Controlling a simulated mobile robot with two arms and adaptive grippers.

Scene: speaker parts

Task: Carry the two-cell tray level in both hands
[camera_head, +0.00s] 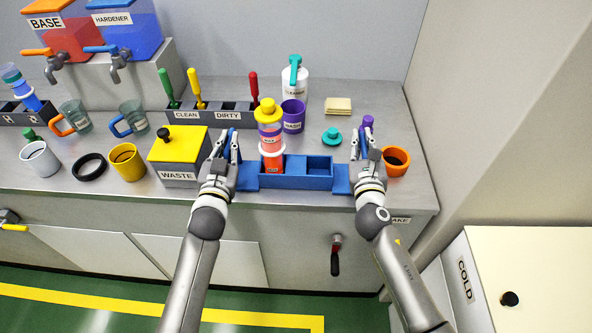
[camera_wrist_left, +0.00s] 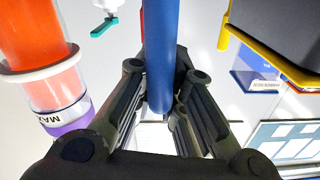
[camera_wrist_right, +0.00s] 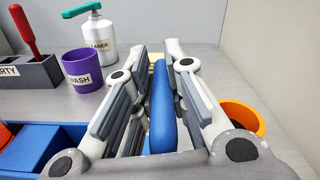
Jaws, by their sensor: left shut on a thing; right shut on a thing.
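The blue two-cell tray (camera_head: 312,182) is at the counter's front edge and looks about level; I cannot tell whether it touches the counter. The right cell (camera_head: 319,165) looks empty. My left gripper (camera_head: 230,148) is shut on the tray's left handle, a blue bar (camera_wrist_left: 158,60) in the left wrist view. My right gripper (camera_head: 365,148) is shut on the right handle, a blue bar (camera_wrist_right: 162,110) in the right wrist view. The fingers partly hide both handles.
The yellow-lidded WASTE box (camera_head: 178,178) stands close left of my left gripper. An orange cup (camera_head: 396,162) is close right of my right gripper. Behind the tray are a purple cup (camera_head: 293,116), a white cleaner bottle (camera_head: 295,84) and a teal lid (camera_head: 331,136).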

